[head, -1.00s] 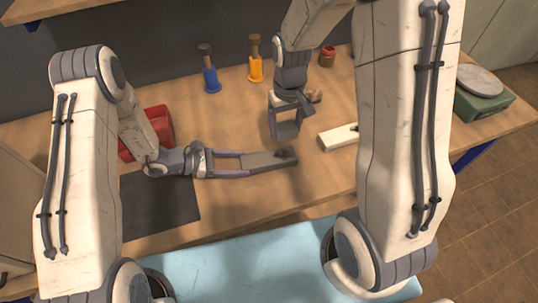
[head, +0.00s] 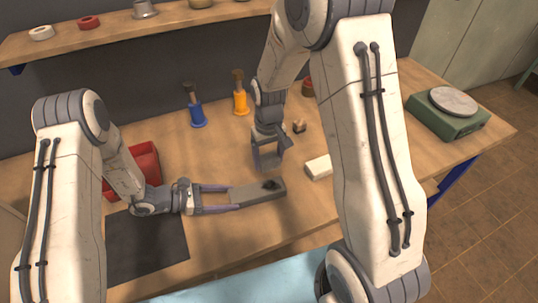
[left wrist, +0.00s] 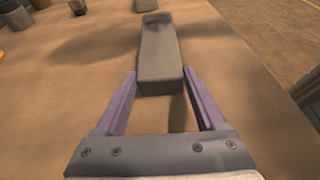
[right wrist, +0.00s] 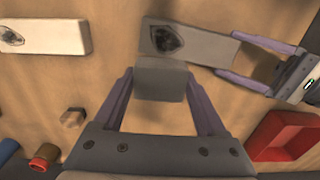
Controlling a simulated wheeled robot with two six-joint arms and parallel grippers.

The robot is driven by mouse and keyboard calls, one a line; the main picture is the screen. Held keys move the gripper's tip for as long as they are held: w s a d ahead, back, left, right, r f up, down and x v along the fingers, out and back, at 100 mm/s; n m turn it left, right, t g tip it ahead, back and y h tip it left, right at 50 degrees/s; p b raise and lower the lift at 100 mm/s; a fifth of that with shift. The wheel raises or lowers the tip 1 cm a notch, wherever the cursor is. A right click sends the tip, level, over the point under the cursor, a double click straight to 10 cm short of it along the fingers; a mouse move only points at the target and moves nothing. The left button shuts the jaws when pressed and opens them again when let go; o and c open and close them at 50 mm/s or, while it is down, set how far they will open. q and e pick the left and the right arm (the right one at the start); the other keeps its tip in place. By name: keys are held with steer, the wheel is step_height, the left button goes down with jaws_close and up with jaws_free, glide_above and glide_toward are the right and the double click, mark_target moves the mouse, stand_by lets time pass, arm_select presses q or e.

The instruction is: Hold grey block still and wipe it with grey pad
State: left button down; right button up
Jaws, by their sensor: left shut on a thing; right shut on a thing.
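The grey block (head: 247,194) is a long flat bar with a dark smudge (right wrist: 167,40) near its free end. My left gripper (head: 228,196) is shut on its near end; the left wrist view shows the block (left wrist: 160,50) between the fingertips (left wrist: 160,82). The grey pad (right wrist: 160,80) is a small grey piece. My right gripper (right wrist: 160,85) is shut on it, just beside the block's smudged end; I cannot tell whether pad and block touch. In the head view my right gripper (head: 267,164) is behind the block, and the pad is hard to make out.
A white block (head: 319,167) lies to the right, with its own dark stain (right wrist: 12,36). A red bin (head: 145,166) and a dark mat (head: 148,245) are at left. Blue (head: 197,115) and orange (head: 240,103) holders stand behind. A green scale (head: 448,117) is far right.

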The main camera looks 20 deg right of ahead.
mark_target(271, 184)
steer(key=shift+f, duration=2.4)
steer(key=shift+s+f, duration=0.1)
steer(key=shift+f, duration=0.55)
steer(key=shift+s+r, duration=0.1)
steer(key=shift+s, duration=0.75)
steer(key=shift+c, duration=0.5)
steer(key=shift+s, duration=2.25)
steer(key=shift+w, duration=3.05)
steer(key=shift+s, duration=3.1)
steer(key=shift+w, duration=2.35)
steer(key=shift+w+r, duration=0.15)
steer(key=shift+w, duration=0.8)
steer(key=shift+s+r, duration=0.1)
steer(key=shift+r, duration=3.8)
